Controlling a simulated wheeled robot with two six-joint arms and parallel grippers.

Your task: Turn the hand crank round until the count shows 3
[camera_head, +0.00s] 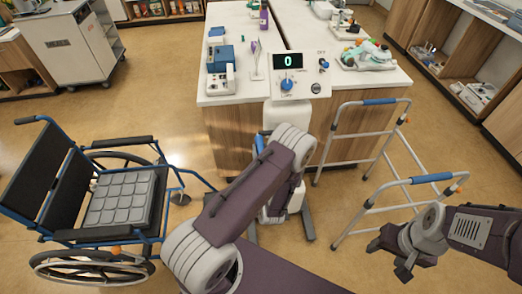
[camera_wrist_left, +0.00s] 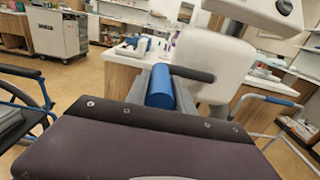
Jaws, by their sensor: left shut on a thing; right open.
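The count display (camera_head: 287,61) on a white panel reads 0 in green. The panel tops a white machine body (camera_head: 275,113), which also shows in the left wrist view (camera_wrist_left: 222,66). The hand crank has a dark arm (camera_wrist_left: 193,74) and a blue grip (camera_wrist_left: 160,87). My left gripper (camera_wrist_left: 161,95) is shut on the blue grip, with a grey finger on either side. In the head view my left arm hides most of the crank and the left gripper. My right gripper (camera_head: 388,258) is open and empty at the lower right, apart from the machine.
A blue wheelchair (camera_head: 120,200) stands at the left. A walking frame (camera_head: 385,150) with blue grips stands between the machine and my right arm. A wood-sided counter (camera_head: 225,125) stands behind the machine. A white cart (camera_head: 70,45) is at the back left.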

